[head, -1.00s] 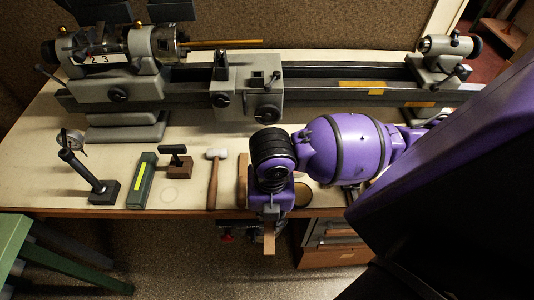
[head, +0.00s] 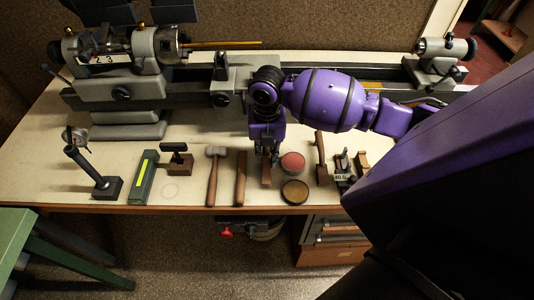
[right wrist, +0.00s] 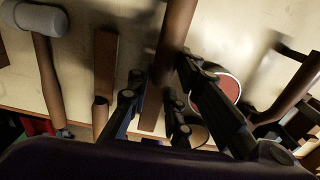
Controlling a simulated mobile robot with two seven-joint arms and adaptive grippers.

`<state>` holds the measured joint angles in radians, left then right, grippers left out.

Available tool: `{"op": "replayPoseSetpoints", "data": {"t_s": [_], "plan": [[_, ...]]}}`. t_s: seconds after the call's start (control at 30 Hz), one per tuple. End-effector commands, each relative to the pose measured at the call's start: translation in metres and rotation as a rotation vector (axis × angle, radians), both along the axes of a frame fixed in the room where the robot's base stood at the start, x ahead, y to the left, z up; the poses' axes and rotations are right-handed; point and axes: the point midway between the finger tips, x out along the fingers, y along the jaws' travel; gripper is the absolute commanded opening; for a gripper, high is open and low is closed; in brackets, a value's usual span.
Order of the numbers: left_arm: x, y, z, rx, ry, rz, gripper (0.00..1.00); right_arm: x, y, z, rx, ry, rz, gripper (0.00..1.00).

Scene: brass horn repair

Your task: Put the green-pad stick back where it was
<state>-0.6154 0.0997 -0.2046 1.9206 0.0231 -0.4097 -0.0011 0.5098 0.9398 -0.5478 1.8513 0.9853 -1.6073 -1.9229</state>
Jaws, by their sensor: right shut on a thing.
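My right gripper (head: 267,152) is shut on a brown wooden stick (head: 267,174) above the bench top, near its front edge. The stick also shows between the fingers in the right wrist view (right wrist: 174,38). No green pad can be seen on it; part of the stick is hidden by the gripper. A second wooden stick (head: 241,178) lies to the left of the held one, apart from it; it also shows in the right wrist view (right wrist: 105,66). My left gripper is not in view.
A pale-headed mallet (head: 213,178) lies left of the sticks. A red-topped round tin (head: 292,163) and a dark round disc (head: 294,191) are close on the right. Further right is a wooden-handled tool (head: 321,160). The grey lathe (head: 232,92) stands behind.

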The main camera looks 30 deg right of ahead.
Motion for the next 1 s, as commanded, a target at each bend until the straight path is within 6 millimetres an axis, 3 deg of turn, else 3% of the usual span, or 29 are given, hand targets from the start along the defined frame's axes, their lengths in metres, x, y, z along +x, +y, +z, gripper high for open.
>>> {"op": "replayPoseSetpoints", "data": {"t_s": [0.17,0.53,0.57,0.7,1.0], "plan": [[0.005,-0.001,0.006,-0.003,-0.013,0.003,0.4,0.003,-0.002,-0.013,0.002,-0.002,0.0,0.0],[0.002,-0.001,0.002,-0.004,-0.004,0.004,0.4,0.003,-0.002,-0.019,0.0,0.001,0.0,0.0],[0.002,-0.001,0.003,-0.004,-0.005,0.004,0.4,0.003,-0.002,-0.019,-0.001,0.001,0.0,0.22],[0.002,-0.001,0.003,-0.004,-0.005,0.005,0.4,0.003,-0.002,-0.018,0.0,-0.001,0.0,0.38],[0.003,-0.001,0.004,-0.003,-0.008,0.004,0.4,0.003,-0.002,-0.017,0.0,-0.001,-0.001,0.38]]}}
